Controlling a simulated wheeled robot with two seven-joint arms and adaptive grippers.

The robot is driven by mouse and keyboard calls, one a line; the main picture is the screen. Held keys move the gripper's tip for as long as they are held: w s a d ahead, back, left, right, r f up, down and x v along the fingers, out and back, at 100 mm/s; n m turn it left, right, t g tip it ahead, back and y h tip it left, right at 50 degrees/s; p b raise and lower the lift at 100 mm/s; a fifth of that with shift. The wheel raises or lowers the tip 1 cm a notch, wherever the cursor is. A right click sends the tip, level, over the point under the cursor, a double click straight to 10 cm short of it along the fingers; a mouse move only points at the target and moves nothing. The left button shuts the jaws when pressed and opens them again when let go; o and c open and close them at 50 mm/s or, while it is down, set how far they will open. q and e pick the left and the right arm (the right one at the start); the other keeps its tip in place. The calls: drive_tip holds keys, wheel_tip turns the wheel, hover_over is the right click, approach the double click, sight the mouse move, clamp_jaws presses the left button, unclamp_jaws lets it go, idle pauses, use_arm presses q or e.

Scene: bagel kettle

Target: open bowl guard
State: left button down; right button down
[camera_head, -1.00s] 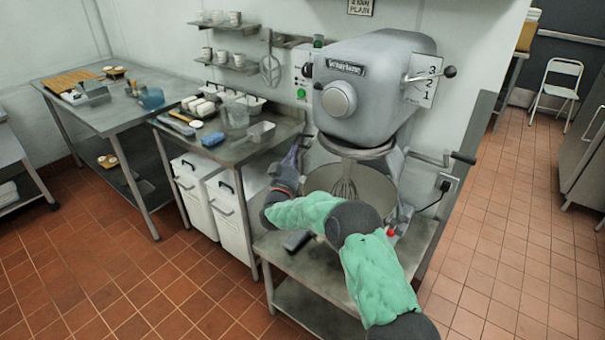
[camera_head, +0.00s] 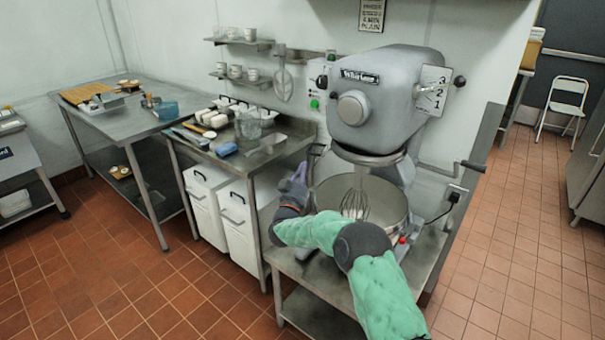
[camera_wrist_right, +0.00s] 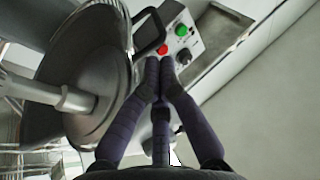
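The grey stand mixer (camera_head: 385,95) stands on a steel table, with a wire whisk (camera_head: 355,203) hanging into its steel bowl (camera_head: 388,205). A grey ring (camera_head: 378,160) sits under the mixer head; I cannot tell which part is the guard. A dark loop handle (camera_head: 315,149) stands left of the bowl, and it also shows in the right wrist view (camera_wrist_right: 149,30). My right gripper (camera_head: 301,168) is just below this handle. In the wrist view its fingertips (camera_wrist_right: 160,60) are together, close to the loop; nothing shows clearly between them. My left gripper is out of view.
The mixer's control panel (camera_wrist_right: 182,40) with green and red buttons lies just beyond the fingertips. A side table (camera_head: 265,152) with tubs and a clear jug is to the left. A crank handle (camera_head: 472,166) sticks out right of the bowl.

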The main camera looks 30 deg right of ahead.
drive_tip(key=w+a+p+v, duration=0.1)
drive_tip(key=p+v, duration=0.2)
drive_tip(key=v, duration=0.7)
drive_tip(key=a+f+n+y, duration=0.2)
drive_tip(key=a+f+y, duration=0.25)
drive_tip(key=f, duration=0.45)
drive_tip(key=a+f+n+y, duration=0.25)
drive_tip(key=f+y, duration=0.25)
drive_tip(key=f, duration=0.3)
drive_tip(key=s+a+f+n+g+y, duration=0.1)
drive_tip(key=s+a+f+g+y, duration=0.1)
drive_tip(key=s+a+f, duration=0.3)
drive_tip(key=s+a+f+g+y, duration=0.2)
drive_tip(key=s+f+g+y, duration=0.1)
drive_tip(key=f, duration=0.5)
drive_tip(key=s+a+f+g+y, duration=0.1)
drive_tip(key=s+a+f+g, duration=0.2)
drive_tip(key=s, duration=0.7)
drive_tip(key=s+a+f+g+y, duration=0.2)
drive_tip(key=s+a+f+g, duration=0.1)
drive_tip(key=s, duration=0.7)
drive_tip(key=s+a+f+n+g+y+p, duration=0.1)
drive_tip(key=s+a+f+g+y, duration=0.1)
drive_tip(key=s, duration=0.8)
drive_tip(key=a+f+g, duration=0.1)
drive_tip(key=a+g, duration=0.1)
drive_tip(key=a, duration=0.1)
drive_tip(key=shift+s+f, duration=0.15)
drive_tip(key=shift+s, duration=0.1)
